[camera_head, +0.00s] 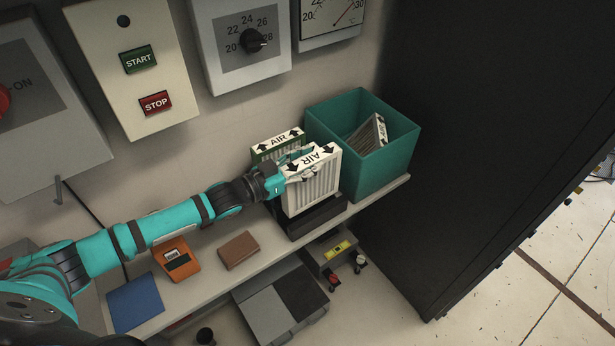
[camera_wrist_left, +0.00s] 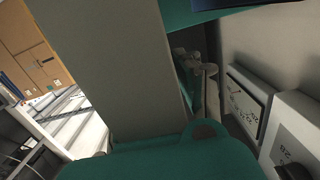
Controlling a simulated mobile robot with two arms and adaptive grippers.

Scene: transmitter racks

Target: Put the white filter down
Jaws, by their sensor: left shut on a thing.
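The white filter (camera_head: 312,190) is a pleated panel with a white frame and a label reading AIR between black arrows. My left gripper (camera_head: 283,178) is shut on its left side. The filter is upright, just above or in a black slotted base (camera_head: 318,218) on the shelf; I cannot tell whether it touches it. A green-framed filter (camera_head: 264,153), also labelled AIR, stands behind it. In the left wrist view, a broad grey surface (camera_wrist_left: 105,70) fills much of the picture beside teal gripper parts; I cannot tell surely what it is. My right gripper is out of view.
A teal bin (camera_head: 378,178) with a used-looking filter (camera_head: 372,135) inside stands close on the right. The shelf (camera_head: 215,283) holds a brown block (camera_head: 238,250), an orange device (camera_head: 176,260) and a blue booklet (camera_head: 136,302). A black cabinet (camera_head: 480,120) stands at the right.

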